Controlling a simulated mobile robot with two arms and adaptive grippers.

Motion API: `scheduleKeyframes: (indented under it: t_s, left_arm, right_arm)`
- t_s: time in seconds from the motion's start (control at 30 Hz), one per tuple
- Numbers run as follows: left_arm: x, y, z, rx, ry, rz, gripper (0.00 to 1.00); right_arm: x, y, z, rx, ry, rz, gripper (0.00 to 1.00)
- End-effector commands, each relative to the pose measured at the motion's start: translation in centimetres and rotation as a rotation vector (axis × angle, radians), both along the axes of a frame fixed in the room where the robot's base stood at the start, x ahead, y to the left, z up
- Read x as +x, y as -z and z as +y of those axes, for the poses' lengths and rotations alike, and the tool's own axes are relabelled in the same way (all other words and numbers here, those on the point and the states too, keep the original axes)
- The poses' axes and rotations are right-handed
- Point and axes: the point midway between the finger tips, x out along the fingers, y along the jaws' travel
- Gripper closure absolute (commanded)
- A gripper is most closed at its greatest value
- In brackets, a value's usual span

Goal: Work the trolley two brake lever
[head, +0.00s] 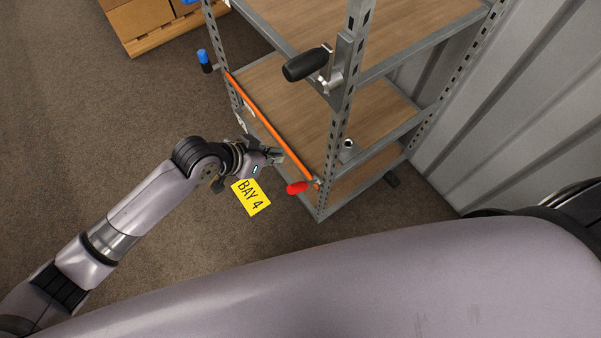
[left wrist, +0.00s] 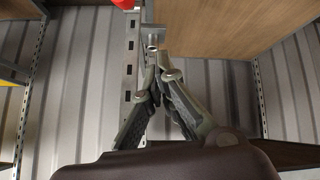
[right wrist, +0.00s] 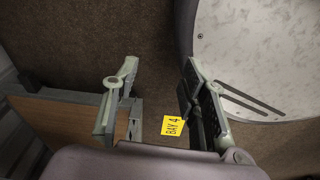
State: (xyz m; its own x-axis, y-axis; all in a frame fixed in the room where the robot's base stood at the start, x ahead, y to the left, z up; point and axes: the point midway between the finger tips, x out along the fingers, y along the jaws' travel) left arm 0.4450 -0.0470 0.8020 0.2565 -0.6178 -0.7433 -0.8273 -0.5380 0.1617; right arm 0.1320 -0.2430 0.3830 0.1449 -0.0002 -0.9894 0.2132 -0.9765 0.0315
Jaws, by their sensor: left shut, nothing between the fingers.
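A grey shelf rack (head: 335,150) with wooden decks stands at the centre right in the head view. A red-gripped lever (head: 297,188) sticks out low at its front corner, at the end of an orange bar (head: 268,128). A black-gripped lever (head: 307,64) sits higher on the same post. No label shows which is trolley two's brake lever. My left gripper (head: 276,156) is shut and empty, just above and left of the red grip and apparently apart from it. A piece of the red (left wrist: 122,3) shows at the left wrist view's top edge. My right gripper (right wrist: 160,72) is open and empty.
A blue-topped handle (head: 204,60) stands at the rack's far left corner. A yellow BAY 4 sign (head: 251,197) lies below my left gripper. Cardboard boxes on a pallet (head: 150,38) are at the back left. A corrugated wall (head: 530,110) bounds the right; the left floor is clear.

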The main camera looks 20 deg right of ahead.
Motion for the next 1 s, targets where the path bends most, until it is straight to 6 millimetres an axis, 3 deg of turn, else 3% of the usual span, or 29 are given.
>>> scheduleKeyframes:
  t_s: [0.03,0.17,0.4,0.57,0.77,1.0]
  left_arm:
    - [-1.3,-1.3,-0.4,0.006,0.048,0.001,1.0]
    - [-3.3,-2.4,-1.0,0.015,0.11,0.012,1.0]
    - [-3.1,-0.5,-3.0,0.014,0.119,0.017,1.0]
    - [-2.4,2.1,-5.2,0.014,0.119,0.016,1.0]
    - [-1.8,5.2,-7.6,0.015,0.117,0.014,1.0]
    - [-3.1,7.5,-5.8,0.014,0.116,0.013,1.0]
  right_arm:
    - [-1.0,-0.1,-0.1,-0.001,-0.001,0.013,0.6]
    - [-3.4,0.1,-0.2,-0.004,0.0,0.052,0.6]
    - [-6.2,0.1,1.2,0.01,0.002,0.092,0.6]
    - [-5.6,0.0,1.6,0.016,0.001,0.08,0.6]
    - [-3.3,-0.1,1.3,0.015,0.0,0.045,0.6]
    - [-3.4,-0.8,0.5,0.005,0.002,0.049,0.6]
